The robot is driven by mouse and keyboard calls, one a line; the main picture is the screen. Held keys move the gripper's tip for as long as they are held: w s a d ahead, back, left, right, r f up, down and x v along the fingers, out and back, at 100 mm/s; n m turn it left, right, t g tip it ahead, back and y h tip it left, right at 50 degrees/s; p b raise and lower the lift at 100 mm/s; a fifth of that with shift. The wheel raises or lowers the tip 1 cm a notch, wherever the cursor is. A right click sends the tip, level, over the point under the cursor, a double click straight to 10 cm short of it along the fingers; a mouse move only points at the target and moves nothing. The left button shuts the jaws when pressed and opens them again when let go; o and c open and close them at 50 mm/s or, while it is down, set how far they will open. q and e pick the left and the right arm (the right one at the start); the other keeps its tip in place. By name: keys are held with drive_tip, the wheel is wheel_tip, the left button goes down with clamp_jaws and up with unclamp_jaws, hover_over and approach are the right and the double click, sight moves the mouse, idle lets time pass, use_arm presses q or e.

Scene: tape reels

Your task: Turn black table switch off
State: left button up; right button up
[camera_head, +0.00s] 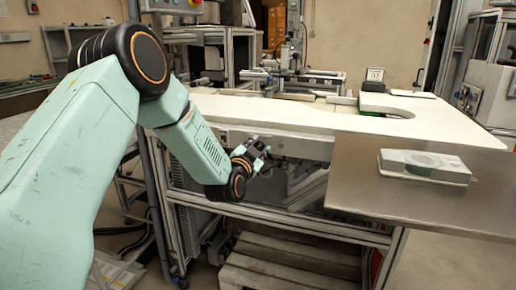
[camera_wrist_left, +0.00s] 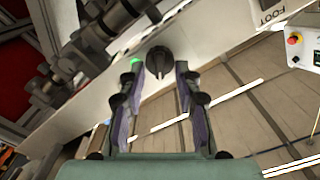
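The black table switch (camera_wrist_left: 159,62) is a round rotary knob on the pale front panel of the table, seen in the wrist view. A small green light (camera_wrist_left: 135,60) glows just left of it. My left gripper (camera_wrist_left: 157,75) is open, with its two fingertips on either side of the knob; I cannot tell whether they touch it. In the head view my left gripper (camera_head: 259,146) is at the front edge of the white table (camera_head: 235,108), and the switch cannot be made out there. My right gripper is not in view.
A grey-white device (camera_head: 424,166) lies on the metal side shelf (camera_head: 365,190) at the right. A wooden pallet (camera_head: 280,265) is on the floor under the table. In the wrist view a box with a red button (camera_wrist_left: 293,40) is at the upper right.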

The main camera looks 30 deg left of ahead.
use_arm(q)
clamp_jaws()
drive_tip(key=n, duration=0.4)
drive_tip(key=shift+s+a+r+n+p, duration=0.1)
drive_tip(key=shift+a+n+p, duration=0.15)
drive_tip(key=shift+n+p, duration=0.15)
drive_tip(key=n, duration=0.4)
drive_tip(key=shift+a+n, duration=0.2)
drive_tip(key=shift+n, duration=0.1)
drive_tip(key=shift+s+a+n+b, duration=0.15)
drive_tip(key=shift+n+b, duration=0.4)
drive_tip(key=shift+n, duration=1.65)
drive_tip(key=shift+o, duration=2.4)
unclamp_jaws()
